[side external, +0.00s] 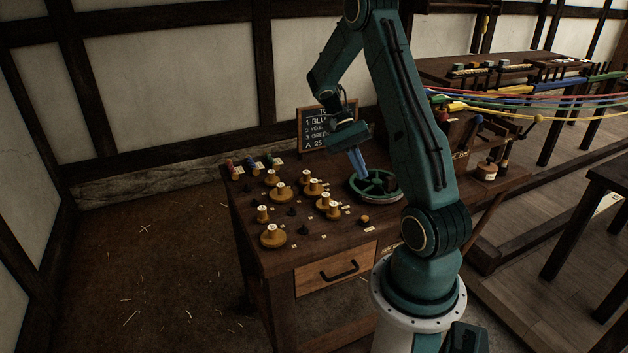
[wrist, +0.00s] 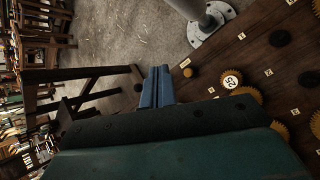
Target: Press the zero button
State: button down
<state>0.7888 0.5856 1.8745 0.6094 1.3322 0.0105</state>
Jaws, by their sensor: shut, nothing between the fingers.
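No button marked zero can be read in either view. A small round brown knob (side external: 364,219) sits near the front right of the bench top, beside a small pale label; I cannot tell if it is the zero button. My gripper (side external: 363,174) has blue fingers, shut and empty, pointing down above or beside a green spoked wheel (side external: 358,196). In the wrist view the fingers (wrist: 155,72) are together, apart from the knob.
Several numbered brass gears (side external: 272,239) stand on the bench's left part, with dark pegs between them. One gear marked 25 (wrist: 232,80) shows in the wrist view. A chalkboard (side external: 327,120) stands behind. Coloured ropes (side external: 540,100) stretch at the right. A drawer (side external: 335,271) is shut.

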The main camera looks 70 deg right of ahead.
jog(key=shift+s+d+f+m+y, duration=0.35)
jog(key=shift+s+f, duration=0.1)
jog(key=shift+f, duration=0.2)
jog(key=shift+s+d+f+m+y, duration=0.35)
jog(key=shift+s+f, duration=0.1)
jog(key=shift+f, duration=0.2)
jog(key=shift+f, duration=0.15)
jog(key=shift+f, duration=4.3)
jog(key=shift+f, duration=0.9)
jog(key=shift+r, duration=0.95)
jog(key=shift+r, duration=0.1)
jog(key=shift+r, duration=2.4)
